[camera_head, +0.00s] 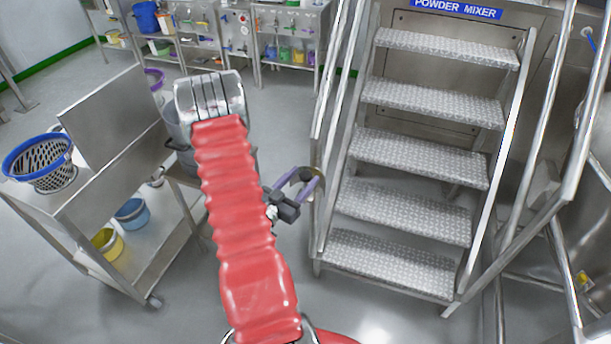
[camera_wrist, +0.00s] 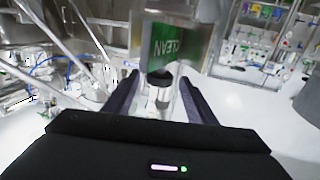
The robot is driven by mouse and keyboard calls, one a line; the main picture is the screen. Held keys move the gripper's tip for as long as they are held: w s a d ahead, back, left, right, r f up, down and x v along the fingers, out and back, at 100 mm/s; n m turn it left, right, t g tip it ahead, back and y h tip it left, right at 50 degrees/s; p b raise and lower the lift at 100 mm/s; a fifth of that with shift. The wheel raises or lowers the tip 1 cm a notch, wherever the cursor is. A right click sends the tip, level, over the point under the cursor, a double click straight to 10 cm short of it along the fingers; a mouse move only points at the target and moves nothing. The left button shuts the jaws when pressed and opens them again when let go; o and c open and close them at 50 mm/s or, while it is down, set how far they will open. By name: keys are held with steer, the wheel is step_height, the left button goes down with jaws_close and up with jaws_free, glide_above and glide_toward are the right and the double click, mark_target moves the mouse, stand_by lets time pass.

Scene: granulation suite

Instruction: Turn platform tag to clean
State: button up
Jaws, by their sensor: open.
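A green tag (camera_wrist: 166,45) with white lettering that looks like CLEAN, seen turned round, shows in the wrist view on a pale metal or clear holder. A small dark round piece (camera_wrist: 160,78) sits just below it, between the fingers in the picture. My gripper (camera_wrist: 159,84) is open, one finger on each side of that piece, and I see no clear contact. In the head view my gripper (camera_head: 303,184) is beside the left rail of the steps, and the tag's face cannot be made out there.
Metal steps (camera_head: 420,160) with handrails rise at the right, under a blue POWDER MIXER sign (camera_head: 457,8). A steel cart (camera_head: 100,215) with a blue basket (camera_head: 38,160) stands at the left. Shelves (camera_head: 258,50) line the back.

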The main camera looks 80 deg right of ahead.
steer(key=shift+x, duration=1.15)
